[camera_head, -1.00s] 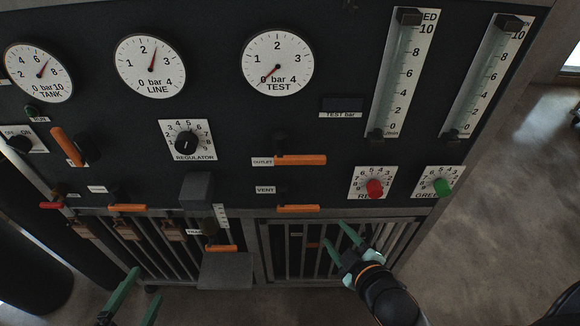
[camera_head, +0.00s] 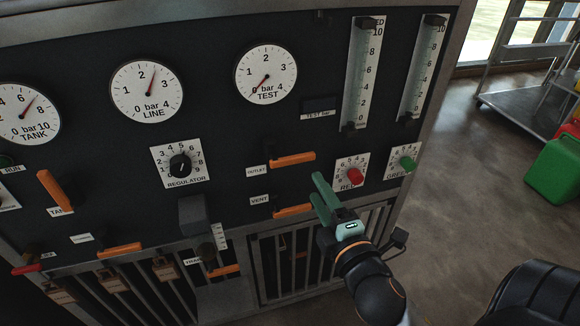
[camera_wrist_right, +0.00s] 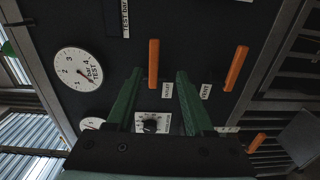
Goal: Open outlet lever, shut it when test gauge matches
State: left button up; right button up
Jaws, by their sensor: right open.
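The orange outlet lever (camera_head: 293,159) lies level on the dark panel, right of its OUTLET label; it also shows in the right wrist view (camera_wrist_right: 153,63). The round white test gauge (camera_head: 265,73) is above it, its needle at about 0; the wrist view shows this gauge too (camera_wrist_right: 78,68). My right gripper (camera_head: 319,187) is open and empty, just below and right of the outlet lever in the head view. In the wrist view the lever appears between its green fingers (camera_wrist_right: 158,73); no contact is visible. My left gripper is out of view.
The orange vent lever (camera_head: 292,210) is just below. The line gauge (camera_head: 146,91) reads a little over 2. The regulator knob (camera_head: 180,166) and red knob (camera_head: 355,176) flank the outlet lever. Open floor and a green container (camera_head: 556,168) lie to the right.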

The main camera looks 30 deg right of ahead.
aim_at(303, 160)
jog(key=shift+r+p+x, duration=0.15)
jog(key=shift+p+x, duration=0.15)
jog(key=shift+x, duration=1.3)
jog(key=shift+r+p+x, duration=0.2)
jog(key=shift+p+x, duration=0.1)
jog(key=shift+x, duration=1.35)
jog(key=shift+r+p+x, duration=0.15)
jog(key=shift+p+x, duration=0.15)
jog(key=shift+x, duration=1.3)
grip_shut()
